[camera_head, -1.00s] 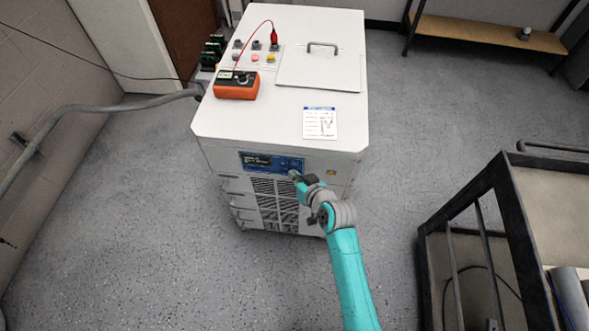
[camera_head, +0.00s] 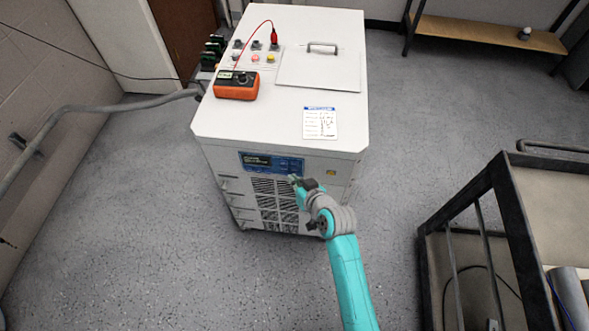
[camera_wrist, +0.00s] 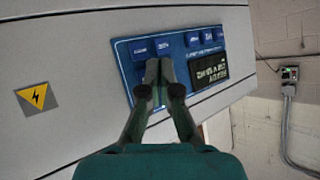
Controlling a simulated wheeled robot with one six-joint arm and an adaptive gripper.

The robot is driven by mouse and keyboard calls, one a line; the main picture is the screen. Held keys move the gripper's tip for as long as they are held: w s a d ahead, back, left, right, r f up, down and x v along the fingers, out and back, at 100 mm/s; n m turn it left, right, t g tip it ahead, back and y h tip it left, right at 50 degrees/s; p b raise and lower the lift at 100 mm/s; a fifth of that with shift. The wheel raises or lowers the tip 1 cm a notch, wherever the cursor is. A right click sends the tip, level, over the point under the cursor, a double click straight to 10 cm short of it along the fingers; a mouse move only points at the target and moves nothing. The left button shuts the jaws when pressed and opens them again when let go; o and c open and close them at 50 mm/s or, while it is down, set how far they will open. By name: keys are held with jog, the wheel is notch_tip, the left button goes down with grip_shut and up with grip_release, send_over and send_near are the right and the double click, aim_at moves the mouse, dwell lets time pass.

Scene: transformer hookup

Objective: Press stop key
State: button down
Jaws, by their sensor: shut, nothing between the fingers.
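The blue control panel (camera_head: 262,162) is on the front of the white cabinet (camera_head: 215,120). In the wrist view the panel (camera_wrist: 172,73) appears turned over, with a dark display (camera_wrist: 210,70) and several small blue keys. One key (camera_wrist: 138,48) and another key (camera_wrist: 162,44) sit just past my fingertips, and a third key (camera_wrist: 143,92) is partly beside them. The lettering is too small to tell which is the stop key. My gripper (camera_wrist: 159,68) is shut and empty, its tips over the keys. It also shows in the head view (camera_head: 293,180). Whether the tips touch the panel cannot be told.
A yellow warning sign (camera_wrist: 37,98) is beside the panel. On the cabinet top are an orange meter (camera_head: 236,85) with a red lead, a paper card (camera_head: 320,123) and a handled lid (camera_head: 318,72). A dark cart (camera_head: 500,190) stands right; floor between is free.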

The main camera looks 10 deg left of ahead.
jog(key=s, duration=0.5)
dwell(0.4)
dwell(0.9)
